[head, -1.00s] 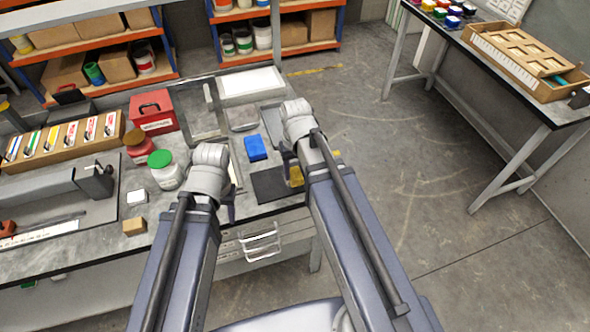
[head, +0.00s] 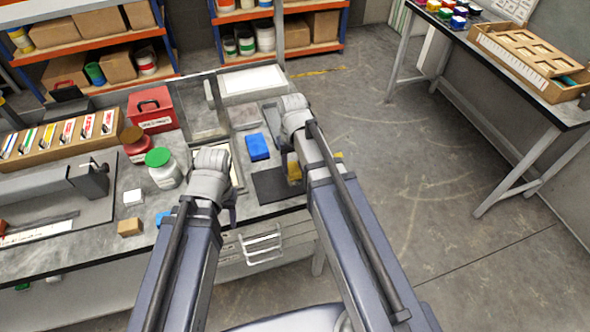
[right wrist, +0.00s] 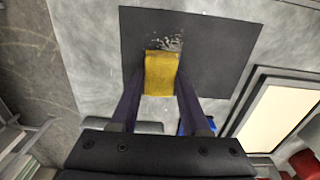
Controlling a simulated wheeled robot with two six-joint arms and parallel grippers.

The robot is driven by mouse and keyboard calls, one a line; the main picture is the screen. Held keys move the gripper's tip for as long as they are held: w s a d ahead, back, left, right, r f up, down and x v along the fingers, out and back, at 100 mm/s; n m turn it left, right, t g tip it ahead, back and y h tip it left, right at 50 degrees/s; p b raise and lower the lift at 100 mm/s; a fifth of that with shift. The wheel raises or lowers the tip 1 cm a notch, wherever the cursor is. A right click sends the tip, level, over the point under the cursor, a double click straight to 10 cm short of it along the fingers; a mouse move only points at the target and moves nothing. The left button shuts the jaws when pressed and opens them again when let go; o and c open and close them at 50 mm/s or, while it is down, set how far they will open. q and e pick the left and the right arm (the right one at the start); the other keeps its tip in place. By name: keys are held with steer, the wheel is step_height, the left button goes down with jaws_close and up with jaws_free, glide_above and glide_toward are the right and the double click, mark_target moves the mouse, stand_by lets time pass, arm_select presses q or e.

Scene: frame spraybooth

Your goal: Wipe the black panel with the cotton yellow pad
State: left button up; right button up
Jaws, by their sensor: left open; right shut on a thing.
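The black panel (head: 268,187) lies flat on the bench near its front edge, partly hidden by my right arm. In the right wrist view the panel (right wrist: 222,48) carries a pale, patchy smudge just beyond the pad. My right gripper (right wrist: 160,82) is shut on the yellow pad (right wrist: 161,76), a finger on each side. The pad is over the panel and seems to touch it, beside the smudge. The pad (head: 294,171) also shows in the head view. My left gripper (head: 232,205) is open at the bench's front edge, left of the panel, its fingers mostly hidden by the arm.
A blue block (head: 258,146) lies just behind the panel. A green-lidded jar (head: 163,168), a brown-lidded jar (head: 133,144) and a red box (head: 152,110) stand to the left. A framed pale panel (right wrist: 282,112) is near the black panel. A small tan block (head: 130,227) lies at the front.

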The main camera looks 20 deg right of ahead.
steer(key=w, duration=0.2)
steer(key=shift+w, duration=0.3)
steer(key=shift+s, duration=0.45)
steer(key=s, duration=0.2)
steer(key=shift+s, duration=2.5)
arm_select(q)
step_height(320, 180, up, 8)
steer(key=s+p, duration=0.1)
steer(key=p, duration=0.6)
steer(key=shift+s+f, duration=0.2)
steer(key=shift+f, duration=0.05)
arm_select(e)
step_height(320, 180, up, 7)
steer(key=shift+r, duration=0.2)
arm_select(q)
steer(key=shift+d+f, duration=0.1)
steer(key=shift+f, duration=0.05)
arm_select(e)
steer(key=shift+w+d+f, duration=0.1)
steer(key=shift+f, duration=0.05)
arm_select(q)
step_height(320, 180, down, 6)
steer(key=b, duration=0.5)
steer(key=shift+b, duration=0.3)
arm_select(e)
step_height(320, 180, down, 6)
steer(key=shift+r, duration=0.15)
